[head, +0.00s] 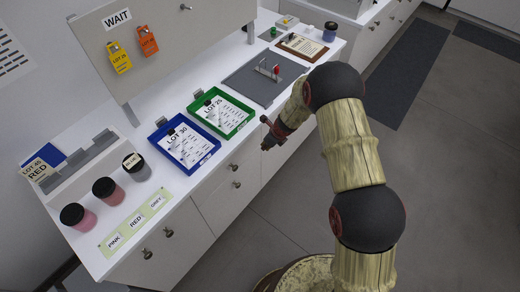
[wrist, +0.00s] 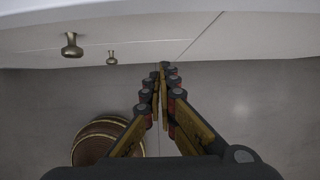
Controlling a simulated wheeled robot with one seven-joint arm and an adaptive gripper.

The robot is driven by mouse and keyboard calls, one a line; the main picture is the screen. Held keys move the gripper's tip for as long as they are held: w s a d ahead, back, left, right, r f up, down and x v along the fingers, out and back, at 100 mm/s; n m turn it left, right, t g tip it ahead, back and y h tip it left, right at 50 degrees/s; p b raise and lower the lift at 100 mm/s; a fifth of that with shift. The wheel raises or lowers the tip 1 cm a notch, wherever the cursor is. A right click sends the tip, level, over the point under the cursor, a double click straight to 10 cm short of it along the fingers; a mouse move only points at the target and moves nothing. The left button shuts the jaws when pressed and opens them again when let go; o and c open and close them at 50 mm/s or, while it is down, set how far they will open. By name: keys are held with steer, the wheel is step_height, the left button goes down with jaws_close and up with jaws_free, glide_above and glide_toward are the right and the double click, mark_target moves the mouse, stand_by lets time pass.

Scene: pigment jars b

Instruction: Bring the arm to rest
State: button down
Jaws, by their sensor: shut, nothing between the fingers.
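My gripper (head: 266,134) hangs at the end of my arm (head: 352,150) in front of the counter's edge, just right of the green tray in the head view. In the wrist view the gripper (wrist: 161,68) is shut, its fingertips together with nothing between them. It is over the floor, beside the cabinet front, and appears to touch nothing. My arm bends over from the right side of the head view.
The white counter (head: 188,92) bears a blue tray (head: 213,153), a green tray (head: 249,120), a grey mat (head: 239,84) and several dark-lidded jars at the left. Cabinet knobs (wrist: 72,50) stick out near the gripper. The floor (head: 440,170) at the right is clear.

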steer(key=shift+p+v, duration=0.3)
steer(key=shift+v, duration=2.1)
steer(key=shift+s+a, duration=0.1)
steer(key=s+r+n+g, duration=0.3)
steer(key=s+n, duration=0.9)
steer(key=s+d+r+n+t+h+b, duration=0.1)
steer(key=s+d+r+n+t+b, duration=0.2)
steer(key=s+r, duration=0.9)
steer(key=s+d+r+n+t+h+b, duration=0.2)
steer(key=s+d+r+n+b, duration=0.3)
steer(key=s+d+r+n, duration=0.5)
steer(key=s+d+r+t, duration=0.1)
steer(key=d+r, duration=0.3)
steer(key=r, duration=0.4)
steer(key=shift+s+n+h, duration=0.3)
steer(key=shift+s, duration=0.35)
